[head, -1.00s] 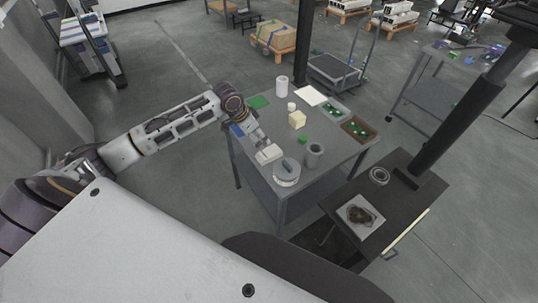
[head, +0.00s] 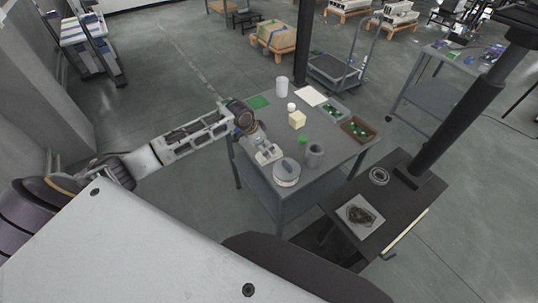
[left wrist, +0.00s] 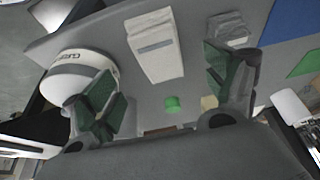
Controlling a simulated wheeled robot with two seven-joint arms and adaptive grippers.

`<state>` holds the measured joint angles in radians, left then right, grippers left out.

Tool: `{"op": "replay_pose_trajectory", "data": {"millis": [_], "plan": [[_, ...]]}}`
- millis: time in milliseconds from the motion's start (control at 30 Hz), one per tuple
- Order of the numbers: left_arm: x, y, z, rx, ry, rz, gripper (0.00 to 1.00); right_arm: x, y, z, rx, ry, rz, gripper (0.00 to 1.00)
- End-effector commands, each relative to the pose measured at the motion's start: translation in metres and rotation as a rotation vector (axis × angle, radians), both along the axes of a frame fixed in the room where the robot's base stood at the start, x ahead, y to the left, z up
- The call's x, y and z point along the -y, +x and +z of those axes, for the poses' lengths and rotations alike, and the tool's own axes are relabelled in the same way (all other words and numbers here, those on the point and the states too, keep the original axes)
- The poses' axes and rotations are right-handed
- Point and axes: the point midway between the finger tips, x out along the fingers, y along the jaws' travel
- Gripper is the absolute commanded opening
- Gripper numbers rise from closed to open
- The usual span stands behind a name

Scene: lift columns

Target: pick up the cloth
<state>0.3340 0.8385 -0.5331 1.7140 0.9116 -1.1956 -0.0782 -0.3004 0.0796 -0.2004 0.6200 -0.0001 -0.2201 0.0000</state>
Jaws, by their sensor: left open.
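A pale, block-shaped folded piece with a grey stripe (left wrist: 155,48) lies on the grey table; it looks like the cloth, though I cannot be sure. In the head view it shows as a small white shape (head: 269,156), partly covered by my gripper. My left gripper (head: 264,149) is over the table's near left part. In the left wrist view its two green-padded fingers (left wrist: 160,88) are spread wide, with the pale piece ahead between them and nothing held. A smaller grey layered piece (left wrist: 232,28) lies beside it, past the right finger. My right gripper is not in view.
A white round tub (head: 286,173) and grey cup (head: 314,155) stand close by. A dark post stands right.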

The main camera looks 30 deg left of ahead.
Motion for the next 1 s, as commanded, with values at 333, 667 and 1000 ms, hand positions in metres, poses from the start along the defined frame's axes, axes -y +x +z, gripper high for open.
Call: {"op": "replay_pose_trajectory", "data": {"millis": [333,667,1000], "plan": [[0.002,0.003,-0.009,0.001,0.000,-0.001,0.86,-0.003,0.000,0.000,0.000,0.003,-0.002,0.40],[0.003,0.004,-0.013,0.000,-0.001,0.000,0.86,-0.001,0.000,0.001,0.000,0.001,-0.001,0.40],[0.009,0.013,-0.039,-0.001,-0.002,0.000,0.86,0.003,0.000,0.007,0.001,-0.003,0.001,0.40]]}}
